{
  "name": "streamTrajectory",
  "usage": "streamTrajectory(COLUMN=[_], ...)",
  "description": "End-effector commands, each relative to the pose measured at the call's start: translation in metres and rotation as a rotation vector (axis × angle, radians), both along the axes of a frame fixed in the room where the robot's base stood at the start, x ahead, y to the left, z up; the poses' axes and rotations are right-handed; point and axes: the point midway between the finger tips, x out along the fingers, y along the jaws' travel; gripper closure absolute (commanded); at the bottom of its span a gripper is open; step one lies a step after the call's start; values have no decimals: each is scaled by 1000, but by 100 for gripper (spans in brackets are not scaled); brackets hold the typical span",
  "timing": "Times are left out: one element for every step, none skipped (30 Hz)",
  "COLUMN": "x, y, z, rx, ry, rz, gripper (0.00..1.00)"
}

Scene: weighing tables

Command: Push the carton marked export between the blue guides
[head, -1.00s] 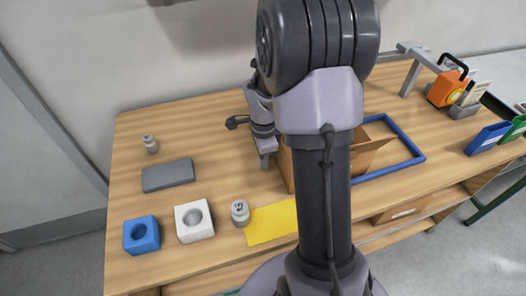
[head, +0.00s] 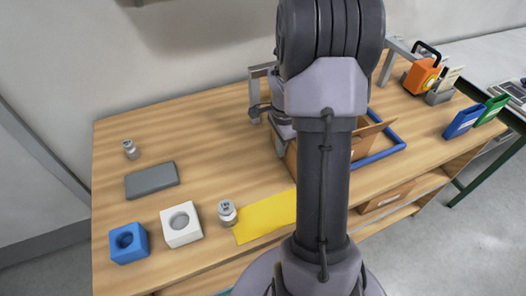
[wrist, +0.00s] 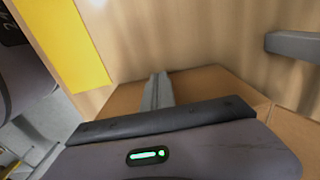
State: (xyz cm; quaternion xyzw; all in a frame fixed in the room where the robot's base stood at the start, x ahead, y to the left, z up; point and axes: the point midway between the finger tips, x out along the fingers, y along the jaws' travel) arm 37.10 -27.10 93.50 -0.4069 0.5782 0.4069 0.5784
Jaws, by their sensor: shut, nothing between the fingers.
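The open brown carton (head: 362,137) stands on the table, mostly hidden behind my arm in the head view. Its marking cannot be seen. A blue guide frame (head: 388,152) lies flat at its right, and the carton overlaps its left part in the picture; how far inside it sits is hidden. My gripper (head: 281,148) is shut and empty, low at the carton's left side. In the wrist view my closed fingers (wrist: 158,90) are against or very near the carton's brown wall (wrist: 215,88); exact contact cannot be told.
A yellow sheet (head: 266,216), a labelled weight (head: 227,212), a white block (head: 181,228), a blue block (head: 128,243), a grey slab (head: 151,180) and a small weight (head: 130,149) lie left. An orange device (head: 422,76) and blue bin (head: 463,121) stand right.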

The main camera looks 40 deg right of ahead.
Motion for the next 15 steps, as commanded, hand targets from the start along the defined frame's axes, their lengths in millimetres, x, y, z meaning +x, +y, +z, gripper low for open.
streamTrajectory(x=[-6,-9,-13,-16,-19,-23,-26,-29,-33,-35,-38,-40,-42,-44,-45], y=[-15,-23,-34,-43,-52,-63,-71,-80,-90,-97,-104,-112,-117,-121,-126], z=[2,2,2,2,2,2,2,3,2,3,2,2,2,2,1], rx=[0,0,0,0,0,0,0,0,0,0,0,0,0,1,1], ry=[1,1,1,1,0,0,1,0,1,0,0,0,0,0,0], rz=[-6,-5,-4,-5,-4,-4,-4,-4,-4,-4,-3,-3,-2,-2,-1], gripper=[100,100,100,100,100,100,100,100,100,100,100,100,100,100,100])
